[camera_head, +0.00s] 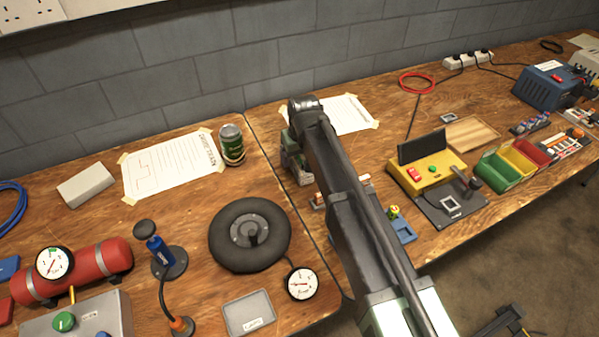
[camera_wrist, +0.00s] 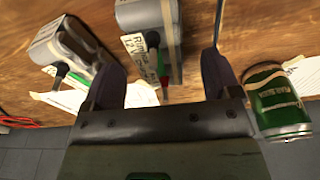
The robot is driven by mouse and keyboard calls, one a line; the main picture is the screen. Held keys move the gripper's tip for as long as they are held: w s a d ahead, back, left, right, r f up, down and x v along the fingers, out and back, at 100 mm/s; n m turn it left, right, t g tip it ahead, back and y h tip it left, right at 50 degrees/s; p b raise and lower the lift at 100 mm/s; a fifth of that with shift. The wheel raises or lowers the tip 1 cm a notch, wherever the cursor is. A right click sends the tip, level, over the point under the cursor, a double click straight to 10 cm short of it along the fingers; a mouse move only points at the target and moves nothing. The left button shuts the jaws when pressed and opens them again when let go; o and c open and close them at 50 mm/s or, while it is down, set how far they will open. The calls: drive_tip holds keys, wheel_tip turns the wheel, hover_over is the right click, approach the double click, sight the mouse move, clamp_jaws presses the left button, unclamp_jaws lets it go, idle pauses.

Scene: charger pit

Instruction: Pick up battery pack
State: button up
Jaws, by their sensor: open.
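Two grey battery packs with black and red leads show in the wrist view. One pack (camera_wrist: 172,40), with a paper label and tan tape, stands beyond my gripper, roughly in line with the gap between its fingers. The other pack (camera_wrist: 58,45) lies further left, beyond the left finger. My gripper (camera_wrist: 160,68) is open, with its two dark fingers spread apart and nothing held between them. In the head view my arm covers most of this spot, so the packs and fingertips are largely hidden there.
A green can (camera_head: 231,143) stands left of my arm; it is close beside the right finger in the wrist view (camera_wrist: 277,100). A black wheel (camera_head: 250,235), a yellow tester (camera_head: 428,172) and coloured bins (camera_head: 500,170) stand on the bench. A wall closes the back.

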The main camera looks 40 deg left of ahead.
sight(300, 160)
wheel_tip(300, 160, down, 3)
drive_tip(key=shift+w+a+b, duration=0.1)
drive_tip(key=shift+a+b, duration=0.05)
drive_tip(key=shift+b, duration=0.5)
drive_tip(key=shift+r, duration=0.25)
drive_tip(key=c, duration=1.4)
drive_tip(key=shift+r+p, duration=0.15)
drive_tip(key=shift+p, duration=0.25)
drive_tip(key=shift+c, duration=0.2)
wheel_tip(300, 160, up, 20)
drive_tip(key=p, duration=1.9)
drive_tip(key=shift+p, duration=0.4)
